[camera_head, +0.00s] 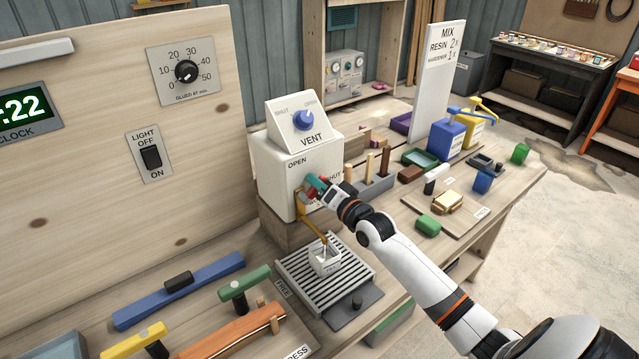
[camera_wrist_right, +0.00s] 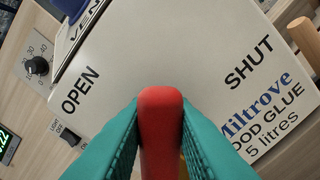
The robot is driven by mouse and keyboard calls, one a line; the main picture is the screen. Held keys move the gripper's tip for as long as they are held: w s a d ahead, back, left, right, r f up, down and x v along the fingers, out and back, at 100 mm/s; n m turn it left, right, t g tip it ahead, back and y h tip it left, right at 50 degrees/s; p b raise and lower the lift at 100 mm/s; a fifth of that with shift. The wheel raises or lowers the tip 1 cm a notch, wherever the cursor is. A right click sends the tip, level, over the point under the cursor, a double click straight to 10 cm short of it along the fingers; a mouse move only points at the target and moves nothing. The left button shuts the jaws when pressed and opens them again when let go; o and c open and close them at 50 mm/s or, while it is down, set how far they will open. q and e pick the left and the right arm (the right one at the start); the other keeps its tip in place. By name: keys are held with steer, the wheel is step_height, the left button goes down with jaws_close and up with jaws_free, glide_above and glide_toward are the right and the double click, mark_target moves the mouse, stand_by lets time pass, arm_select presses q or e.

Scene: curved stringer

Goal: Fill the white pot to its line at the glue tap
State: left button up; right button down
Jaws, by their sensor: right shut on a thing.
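The white glue container (camera_head: 283,165), marked OPEN and SHUT, stands at the back of the bench. My right gripper (camera_head: 317,186) is at its front. Its teal fingers (camera_wrist_right: 160,140) are shut on the red tap lever (camera_wrist_right: 160,108), whose tip points between the OPEN and SHUT marks in the wrist view. The ochre spout (camera_head: 307,212) reaches down toward the white pot (camera_head: 325,262), which stands upright on the slatted grille (camera_head: 300,277). Something amber shows at the pot's mouth; I cannot tell its level against the line. My left gripper is not in view.
The vent dial (camera_head: 303,119) sits on top of the container. Blue and yellow dispensers (camera_head: 447,138) stand to the right, with blocks nearby. Clamps (camera_head: 240,288) lie at the front left. My right arm crosses over the bench's right front.

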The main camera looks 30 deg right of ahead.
stand_by(0.3)
steer(key=c, duration=1.2)
jaws_free()
steer(key=shift+c, duration=0.2)
steer(key=s+b, duration=0.3)
steer(key=s, duration=0.9)
steer(key=shift+d, duration=0.45)
